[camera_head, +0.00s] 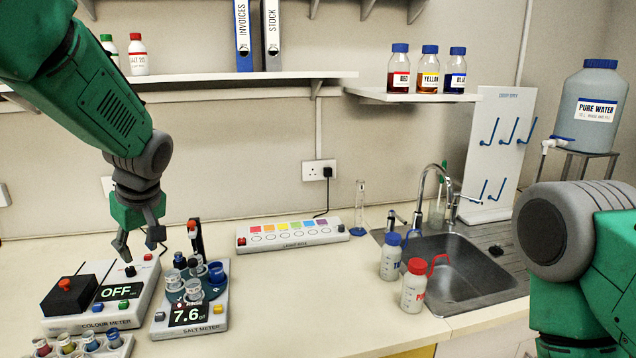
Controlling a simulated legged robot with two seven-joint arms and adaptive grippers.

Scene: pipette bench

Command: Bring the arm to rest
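My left arm comes in from the upper left, and its gripper (140,245) points down above the gap between the colour meter (77,312) and the salt meter (208,322). Its dark fingers are apart, with nothing seen between them. The colour meter's display reads OFF. The salt meter's display reads 7.6 and several small vials stand on its round holder. My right arm (580,250) fills the lower right; its gripper is not in the picture.
A light box (292,235) lies at the back of the bench. A sink (450,268) with taps, two capped bottles (413,288), a peg board (497,150) and a pure water tank (590,105) stand at the right. Shelves (240,77) hang above. The front middle bench is clear.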

